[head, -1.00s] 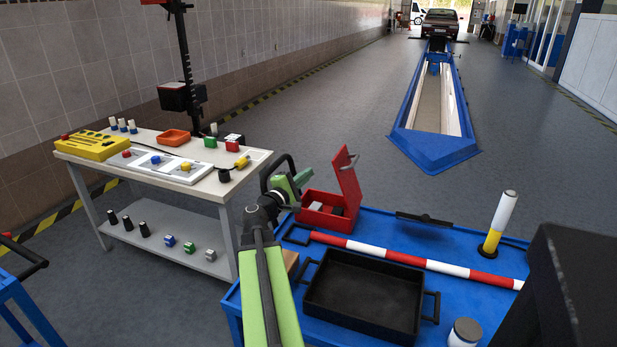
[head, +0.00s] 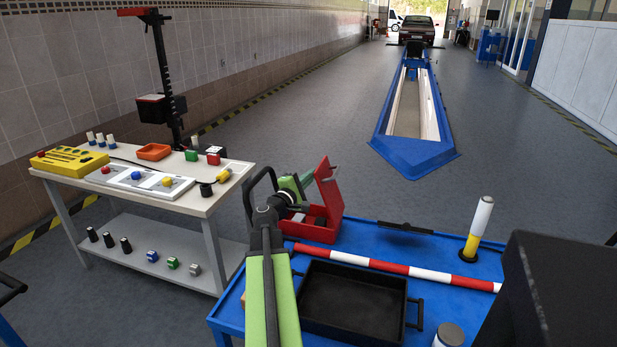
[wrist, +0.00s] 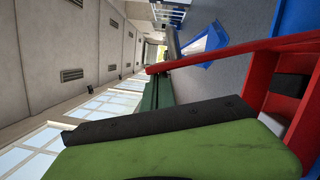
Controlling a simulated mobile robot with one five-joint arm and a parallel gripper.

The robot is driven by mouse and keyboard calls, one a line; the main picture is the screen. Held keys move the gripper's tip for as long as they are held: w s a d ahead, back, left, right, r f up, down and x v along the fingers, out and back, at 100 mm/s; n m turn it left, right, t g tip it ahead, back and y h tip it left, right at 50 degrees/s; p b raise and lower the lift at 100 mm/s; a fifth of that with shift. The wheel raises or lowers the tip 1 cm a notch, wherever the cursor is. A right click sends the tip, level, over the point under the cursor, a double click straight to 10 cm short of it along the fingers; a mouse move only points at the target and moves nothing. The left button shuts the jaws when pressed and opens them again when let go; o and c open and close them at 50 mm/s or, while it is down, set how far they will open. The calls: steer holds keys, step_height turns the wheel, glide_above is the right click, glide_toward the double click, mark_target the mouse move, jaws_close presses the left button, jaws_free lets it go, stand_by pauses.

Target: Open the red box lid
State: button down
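The red box (head: 312,232) sits at the back left of the blue table, with small dark and light items inside. Its red lid (head: 336,200) stands raised on the right side of the box, tilted a little over it. My green gripper (head: 311,178) is at the lid's upper part, on the side facing the box's opening. Its jaws look apart. In the wrist view, a green jaw with a black pad lies in front, and the red lid (wrist: 235,52) runs behind it. Contact is unclear. The lid's handle is hidden by the gripper.
The blue table (head: 400,240) also holds a black tray (head: 350,327), a red-and-white bar (head: 400,265) and a yellow-and-white cylinder (head: 476,230). A workbench (head: 205,203) with several parts stands to the left. Open floor lies behind the box.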

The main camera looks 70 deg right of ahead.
steer(key=s+m+p, duration=0.1)
steer(key=s, duration=0.1)
steer(key=s+r+m+p, duration=0.1)
steer(key=s, duration=0.1)
steer(key=s+r+m+y+p, duration=0.1)
steer(key=shift+s+d+r, duration=0.15)
steer(key=shift+s, duration=0.25)
steer(key=shift+w, duration=0.1)
